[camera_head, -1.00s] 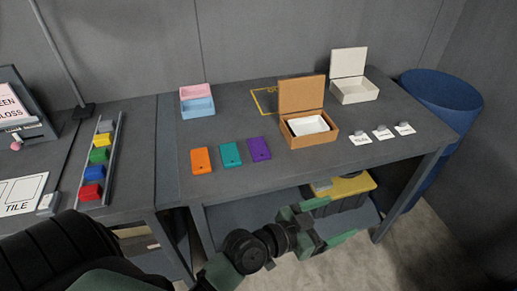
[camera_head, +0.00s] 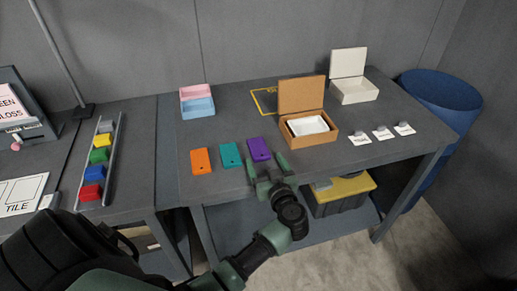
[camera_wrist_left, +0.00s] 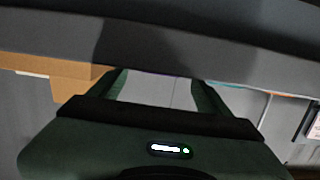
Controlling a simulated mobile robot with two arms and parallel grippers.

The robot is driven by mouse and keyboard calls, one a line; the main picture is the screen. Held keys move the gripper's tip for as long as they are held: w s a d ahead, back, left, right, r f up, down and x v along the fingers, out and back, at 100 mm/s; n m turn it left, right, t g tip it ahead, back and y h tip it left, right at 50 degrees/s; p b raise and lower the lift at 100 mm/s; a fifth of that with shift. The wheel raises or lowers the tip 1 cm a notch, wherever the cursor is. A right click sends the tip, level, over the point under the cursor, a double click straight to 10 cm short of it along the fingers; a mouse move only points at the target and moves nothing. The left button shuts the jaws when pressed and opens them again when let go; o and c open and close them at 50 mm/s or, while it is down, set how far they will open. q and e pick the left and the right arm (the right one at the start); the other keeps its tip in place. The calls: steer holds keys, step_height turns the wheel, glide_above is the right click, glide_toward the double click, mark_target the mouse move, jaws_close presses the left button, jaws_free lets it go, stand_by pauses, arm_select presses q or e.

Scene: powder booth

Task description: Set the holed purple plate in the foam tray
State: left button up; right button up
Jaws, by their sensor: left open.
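The purple plate (camera_head: 259,149) lies flat on the grey table, at the right end of a row of coloured plates. A small dark hole shows near its lower end. My left gripper (camera_head: 267,166) is open and empty at the table's front edge, just in front of the purple plate. Its spread fingers (camera_wrist_left: 160,88) also show in the left wrist view, with only a thin purple sliver between them. A white tray (camera_head: 308,125), which looks like the foam tray, sits inside an open brown box (camera_head: 310,142) right of the plate. My right gripper is not in view.
An orange plate (camera_head: 201,161) and a teal plate (camera_head: 230,155) lie left of the purple one. A pink and blue box (camera_head: 198,108) stands behind them. An open white box (camera_head: 355,91) and several small cards are to the right. A blue bin (camera_head: 440,100) stands beyond.

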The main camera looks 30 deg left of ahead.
mark_target(260, 150)
arm_select(q)
steer(key=x, duration=0.5)
steer(key=shift+w+a+r+p, duration=0.15)
steer(key=shift+w+a+p, duration=0.1)
steer(key=shift+p, duration=0.1)
steer(key=c, duration=1.7)
steer(key=shift+o, duration=0.2)
step_height(260, 150, up, 20)
steer(key=p, duration=0.2)
steer(key=s+d+f+m+t+h, duration=0.2)
steer(key=s+d, duration=0.6)
steer(key=s, duration=0.1)
steer(key=s+d+f+m+t+h, duration=0.1)
steer(key=s+d+f+m+h, duration=0.1)
steer(key=s+d, duration=0.7)
steer(key=shift+t+h+b, duration=0.3)
steer(key=shift+t, duration=0.1)
